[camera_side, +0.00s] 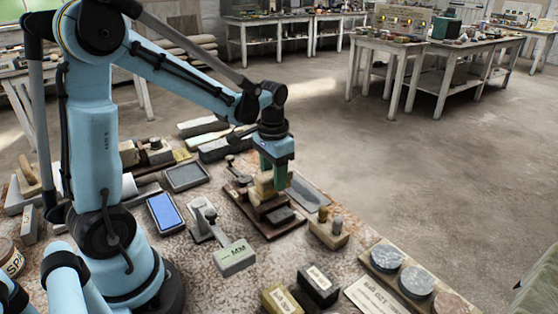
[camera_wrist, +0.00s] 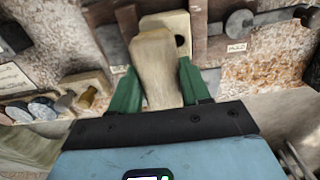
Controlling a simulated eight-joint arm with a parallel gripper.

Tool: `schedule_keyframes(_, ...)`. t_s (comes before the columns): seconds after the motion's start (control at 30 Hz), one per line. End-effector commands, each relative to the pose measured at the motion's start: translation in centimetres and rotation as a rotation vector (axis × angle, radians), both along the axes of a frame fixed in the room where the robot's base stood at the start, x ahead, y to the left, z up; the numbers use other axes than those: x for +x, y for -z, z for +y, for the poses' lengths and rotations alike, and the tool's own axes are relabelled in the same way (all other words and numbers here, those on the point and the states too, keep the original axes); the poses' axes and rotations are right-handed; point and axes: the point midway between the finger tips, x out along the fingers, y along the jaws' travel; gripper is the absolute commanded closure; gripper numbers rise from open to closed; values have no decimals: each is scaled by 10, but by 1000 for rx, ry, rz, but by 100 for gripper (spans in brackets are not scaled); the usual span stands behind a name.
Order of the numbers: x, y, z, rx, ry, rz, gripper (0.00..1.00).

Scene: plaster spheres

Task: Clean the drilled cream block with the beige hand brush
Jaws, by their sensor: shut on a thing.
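My gripper (camera_side: 274,167) has green fingers pointing down over a dark brown wooden fixture (camera_side: 263,225) on the bench. The fingers are shut on the beige hand brush (camera_side: 265,182). In the wrist view, the brush (camera_wrist: 157,66) stands between the two green fingers of my gripper (camera_wrist: 158,88). The cream block (camera_wrist: 178,22) lies just beyond the brush's far end, with a dark drilled hole showing, and the brush hides part of it. In the side view, the fingers and brush largely cover the block. I cannot tell whether the brush touches it.
A small wooden stand with pegs (camera_side: 328,232) is right of the fixture. A grey lettered block (camera_side: 233,258) and a blue-topped slab (camera_side: 165,212) lie left and in front. Yellow and black blocks (camera_side: 318,286) and a board of round discs (camera_side: 415,281) fill the front right.

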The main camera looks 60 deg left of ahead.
Motion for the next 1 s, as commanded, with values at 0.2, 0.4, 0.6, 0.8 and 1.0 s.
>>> schedule_keyframes(0.2,8,0,0,0,1,0,78)
schedule_keyframes(0.4,13,1,0,0,0,0,78)
schedule_keyframes(0.6,11,1,0,0,0,0,78)
schedule_keyframes(0.8,1,0,0,0,0,0,78)
schedule_keyframes(1.0,-10,0,0,0,0,0,78)
